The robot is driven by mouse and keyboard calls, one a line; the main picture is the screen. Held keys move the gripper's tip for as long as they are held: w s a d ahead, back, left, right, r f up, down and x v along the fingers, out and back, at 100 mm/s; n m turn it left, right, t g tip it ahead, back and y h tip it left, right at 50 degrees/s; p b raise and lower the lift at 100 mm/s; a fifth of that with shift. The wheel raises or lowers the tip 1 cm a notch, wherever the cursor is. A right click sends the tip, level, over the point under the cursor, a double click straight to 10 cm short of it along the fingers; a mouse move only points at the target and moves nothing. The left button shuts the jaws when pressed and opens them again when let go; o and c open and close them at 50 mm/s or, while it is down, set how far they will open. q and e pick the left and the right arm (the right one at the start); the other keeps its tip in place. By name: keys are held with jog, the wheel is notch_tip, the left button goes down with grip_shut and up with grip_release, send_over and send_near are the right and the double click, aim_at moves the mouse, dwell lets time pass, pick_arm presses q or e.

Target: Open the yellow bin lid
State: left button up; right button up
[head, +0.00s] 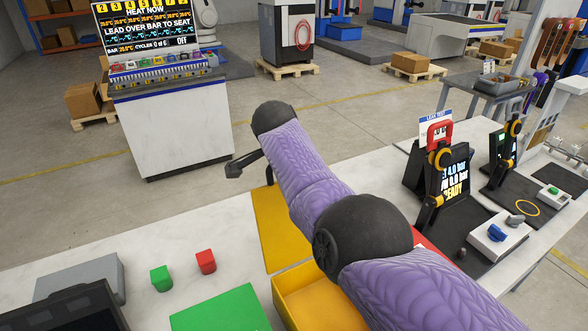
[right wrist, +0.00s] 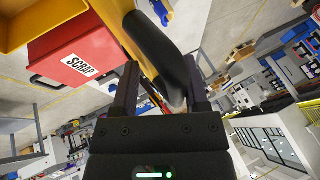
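The yellow bin (head: 286,283) stands on the bench, its open inside partly showing beside my right arm. Its yellow lid (head: 272,230) is raised at the far side, away from the opening. In the right wrist view the lid (right wrist: 113,22) shows nearly edge-on with a thick black handle (right wrist: 160,50). My right gripper (right wrist: 160,72) has its fingers apart, with the handle between them. A gap shows beside the left finger, so it does not look clamped. In the head view my right arm hides most of this gripper. My left gripper is not in view.
A red bin marked SCRAP (right wrist: 80,62) is beside the yellow one. A green cube (head: 161,278), a red cube (head: 205,262) and a green panel (head: 222,310) are left of the yellow bin. Black fixtures (head: 437,180) stand to the right.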

jog(key=shift+r, duration=0.25)
jog(key=p+v, duration=0.2)
jog(key=v, duration=0.7)
jog(key=shift+s+p, duration=0.25)
jog(key=shift+p, duration=0.05)
jog(key=shift+a+r, duration=0.15)
jog(key=shift+r, duration=0.05)
